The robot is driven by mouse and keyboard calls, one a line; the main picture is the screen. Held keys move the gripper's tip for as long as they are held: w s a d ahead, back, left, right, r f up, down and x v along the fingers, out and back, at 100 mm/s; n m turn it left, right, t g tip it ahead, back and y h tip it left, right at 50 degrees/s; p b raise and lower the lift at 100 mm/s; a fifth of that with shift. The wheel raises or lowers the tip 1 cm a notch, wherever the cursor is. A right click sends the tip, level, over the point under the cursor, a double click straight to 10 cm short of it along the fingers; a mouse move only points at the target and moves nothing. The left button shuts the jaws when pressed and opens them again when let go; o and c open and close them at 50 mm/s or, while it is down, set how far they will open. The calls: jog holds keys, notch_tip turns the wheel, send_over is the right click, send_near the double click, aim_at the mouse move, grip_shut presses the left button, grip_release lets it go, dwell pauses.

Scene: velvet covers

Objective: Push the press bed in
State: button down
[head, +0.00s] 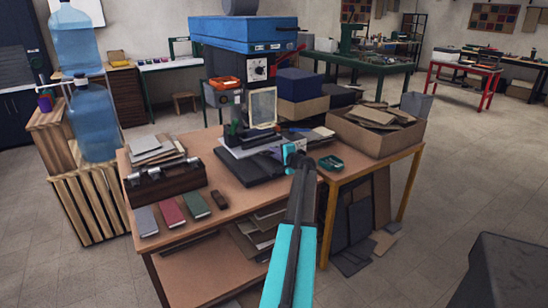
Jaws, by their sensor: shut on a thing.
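The press (245,45) stands on the wooden table, with a blue top and a dial on its front. Its press bed (248,172) is a dark flat plate that sticks out from under the press toward the table's front. My gripper (292,154) is at the right side of the bed, at the end of my cyan and dark arm. It is shut on the press bed at that side. The fingertips are small here, and the exact spot of contact is hidden.
Left of the bed are a wooden rack (165,184), stacked sheets (157,149) and a red book (170,212). A green tin (331,163) lies close right of my gripper. A cardboard box (375,130) stands farther right. Floor at right is mostly open.

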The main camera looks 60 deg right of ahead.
jog(key=shift+w+a+f, duration=0.1)
jog(key=shift+w+a, duration=0.3)
jog(key=shift+w, duration=0.15)
jog(key=c, duration=1.8)
grip_release()
jog(key=shift+s+d, duration=0.2)
jog(key=shift+s, duration=0.3)
jog(key=shift+b+v, duration=1)
jog(key=shift+v, duration=5.8)
jog(key=shift+w, duration=0.1)
